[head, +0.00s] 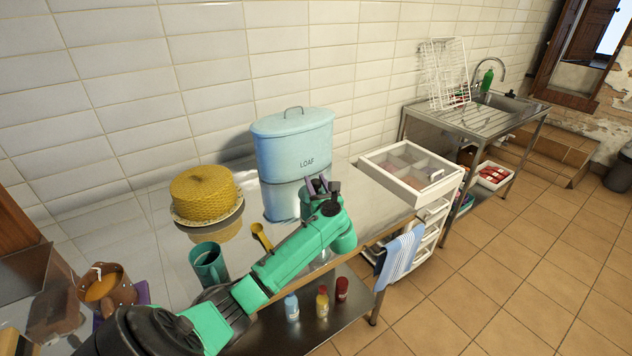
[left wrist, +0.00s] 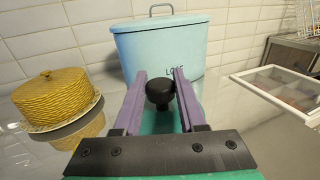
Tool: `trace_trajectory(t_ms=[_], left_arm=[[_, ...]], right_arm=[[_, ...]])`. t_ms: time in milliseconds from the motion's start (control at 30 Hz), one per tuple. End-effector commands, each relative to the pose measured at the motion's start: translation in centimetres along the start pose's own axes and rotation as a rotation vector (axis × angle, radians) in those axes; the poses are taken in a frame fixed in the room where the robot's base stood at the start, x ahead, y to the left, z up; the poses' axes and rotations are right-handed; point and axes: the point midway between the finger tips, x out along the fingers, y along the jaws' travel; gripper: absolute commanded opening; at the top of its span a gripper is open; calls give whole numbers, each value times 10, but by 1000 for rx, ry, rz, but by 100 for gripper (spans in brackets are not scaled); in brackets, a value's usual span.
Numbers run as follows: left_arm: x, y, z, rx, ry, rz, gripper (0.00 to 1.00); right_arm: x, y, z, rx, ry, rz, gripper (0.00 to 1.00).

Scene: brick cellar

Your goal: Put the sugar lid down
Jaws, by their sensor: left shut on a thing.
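My left gripper (head: 322,186) reaches over the steel table in front of the blue loaf bin. Its two purple fingers (left wrist: 160,88) are shut on a black round knob (left wrist: 160,92), which I take to be the knob of the sugar lid. The rest of the lid is hard to tell from my green arm parts. In the head view the fingertips show just in front of the bin's lower right side; whether the lid touches the table is hidden. My right gripper is in neither view.
The loaf bin (head: 294,145) stands against the wall. A green cup (head: 208,266) and a yellow utensil (head: 262,237) are near my arm. A white divided tray (head: 388,188) is at right. Bare steel lies between cake and bin.

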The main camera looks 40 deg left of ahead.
Motion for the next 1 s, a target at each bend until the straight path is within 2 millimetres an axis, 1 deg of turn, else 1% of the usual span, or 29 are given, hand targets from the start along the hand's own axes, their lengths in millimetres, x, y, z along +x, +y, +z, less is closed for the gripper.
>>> trace_trajectory(t_ms=[67,433,467,500,533,833,867,967,1000], left_arm=[[0,0,0,-1,0,0,0],[0,0,-12,0,1,1,0],[0,0,-11,0,1,1,48],[0,0,-11,0,1,1,63],[0,0,-11,0,1,1,70],[0,0,-9,0,0,1,70],[0,0,-7,0,0,0,70],[1,0,7,1,-3,0,70],[-6,-1,1,0,1,-3,70]], right_arm=[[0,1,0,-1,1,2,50],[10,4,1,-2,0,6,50],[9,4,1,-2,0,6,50],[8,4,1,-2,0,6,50],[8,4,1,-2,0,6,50],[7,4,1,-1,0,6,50],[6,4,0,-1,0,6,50],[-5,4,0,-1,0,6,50],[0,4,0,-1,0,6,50]])
